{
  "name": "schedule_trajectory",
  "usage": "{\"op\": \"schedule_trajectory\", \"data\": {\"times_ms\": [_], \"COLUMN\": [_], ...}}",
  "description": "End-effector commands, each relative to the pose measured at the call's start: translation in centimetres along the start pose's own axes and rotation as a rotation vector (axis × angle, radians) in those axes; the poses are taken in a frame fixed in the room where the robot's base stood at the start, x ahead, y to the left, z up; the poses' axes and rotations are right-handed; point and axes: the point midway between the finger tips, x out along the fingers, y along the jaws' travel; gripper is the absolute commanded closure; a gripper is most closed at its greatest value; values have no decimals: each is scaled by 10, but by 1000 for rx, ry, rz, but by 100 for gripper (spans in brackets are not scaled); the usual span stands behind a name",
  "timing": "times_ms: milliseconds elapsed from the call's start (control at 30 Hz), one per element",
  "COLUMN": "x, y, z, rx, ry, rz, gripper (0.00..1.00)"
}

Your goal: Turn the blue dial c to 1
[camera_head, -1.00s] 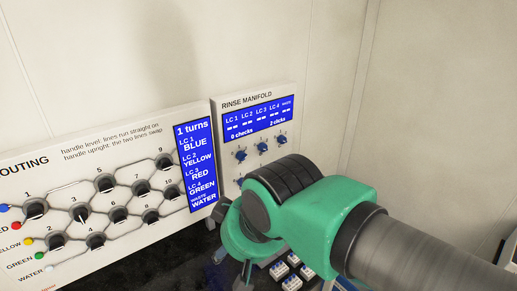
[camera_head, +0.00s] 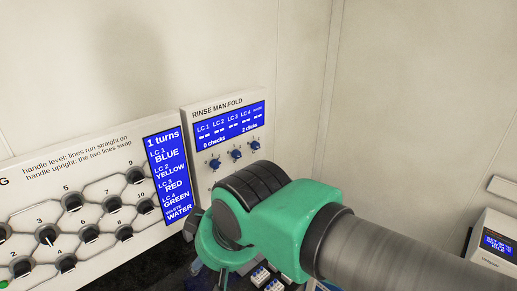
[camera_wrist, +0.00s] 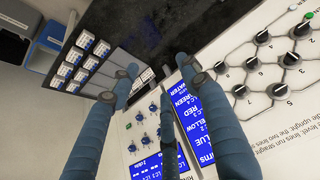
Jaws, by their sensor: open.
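The rinse manifold panel (camera_head: 195,132) stands on the counter against the wall, with a blue screen and a row of blue dials (camera_head: 236,154) below it. The wrist view shows several blue dials (camera_wrist: 145,142) in two rows. Their letters are too small to read, so I cannot tell which is dial c. My gripper (camera_wrist: 157,76) is open, with its blue fingers in front of the manifold panel and nothing between the tips. No finger visibly touches a dial. In the head view my green wrist hides the panel's lower part and the fingers are mostly hidden.
The routing panel (camera_head: 100,190) with black handles stands left of the manifold. A rack of small white blocks (camera_wrist: 72,62) lies on the dark counter (camera_wrist: 150,25). A white device with a blue screen (camera_head: 495,245) stands at the far right.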

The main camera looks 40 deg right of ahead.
Motion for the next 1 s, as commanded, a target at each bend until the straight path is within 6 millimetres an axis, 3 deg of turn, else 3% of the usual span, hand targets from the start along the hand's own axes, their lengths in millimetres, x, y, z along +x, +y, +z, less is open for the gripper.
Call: {"op": "schedule_trajectory", "data": {"times_ms": [167,367,700,1000], "x": [6,22,60,94], "y": [14,59,177,278], "z": [-19,-71,-176,-234], "rx": [12,32,17,-43], "ry": [27,106,299,455], "rz": [32,124,305,388], "gripper": [53,53,53,53]}}
